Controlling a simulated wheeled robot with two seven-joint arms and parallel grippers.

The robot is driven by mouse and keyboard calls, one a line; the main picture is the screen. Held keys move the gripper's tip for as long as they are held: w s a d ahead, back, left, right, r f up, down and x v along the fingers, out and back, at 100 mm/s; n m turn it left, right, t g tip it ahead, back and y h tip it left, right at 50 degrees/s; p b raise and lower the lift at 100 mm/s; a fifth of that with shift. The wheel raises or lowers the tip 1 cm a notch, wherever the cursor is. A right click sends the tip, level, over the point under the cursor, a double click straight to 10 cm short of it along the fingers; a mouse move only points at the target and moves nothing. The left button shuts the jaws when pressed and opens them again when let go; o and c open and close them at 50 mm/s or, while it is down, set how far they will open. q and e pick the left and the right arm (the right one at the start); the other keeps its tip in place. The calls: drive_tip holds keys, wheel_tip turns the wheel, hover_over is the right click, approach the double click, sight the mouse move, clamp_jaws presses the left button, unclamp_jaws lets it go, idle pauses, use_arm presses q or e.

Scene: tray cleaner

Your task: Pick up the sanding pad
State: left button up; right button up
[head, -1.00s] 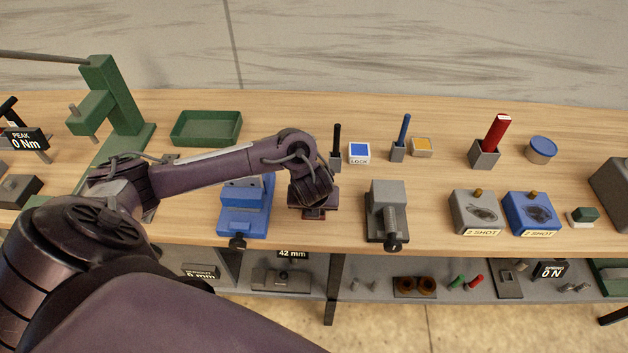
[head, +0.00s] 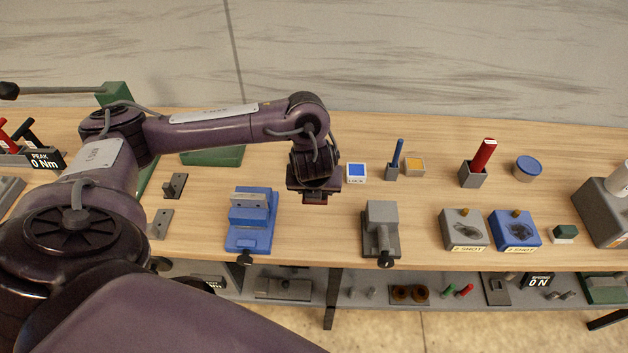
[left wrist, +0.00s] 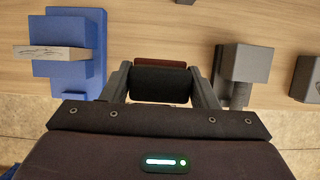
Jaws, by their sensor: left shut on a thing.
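The sanding pad (left wrist: 160,83), a dark block with a reddish-brown edge, sits between the two fingers of my left gripper (left wrist: 163,76) in the left wrist view. The fingers are shut on its sides. In the head view my left gripper (head: 314,188) is above the bench between the blue vise and the grey vise. A reddish-brown bit of the pad (head: 315,198) shows below it; the wrist hides the rest. The pad appears raised off the bench top. My right gripper is not in view.
The blue vise (head: 249,236) holds a light piece, left of the gripper. The grey vise (head: 381,220) stands to the right. A blue-topped LOCK block (head: 356,171) is close behind. Grey (head: 464,231) and blue (head: 514,231) blocks stand farther right. Bare wood (head: 310,240) lies in front.

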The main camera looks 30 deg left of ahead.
use_arm(q)
drive_tip(key=shift+w+a+r, duration=0.1)
drive_tip(key=shift+a+r, duration=0.05)
drive_tip(key=shift+r, duration=2.1)
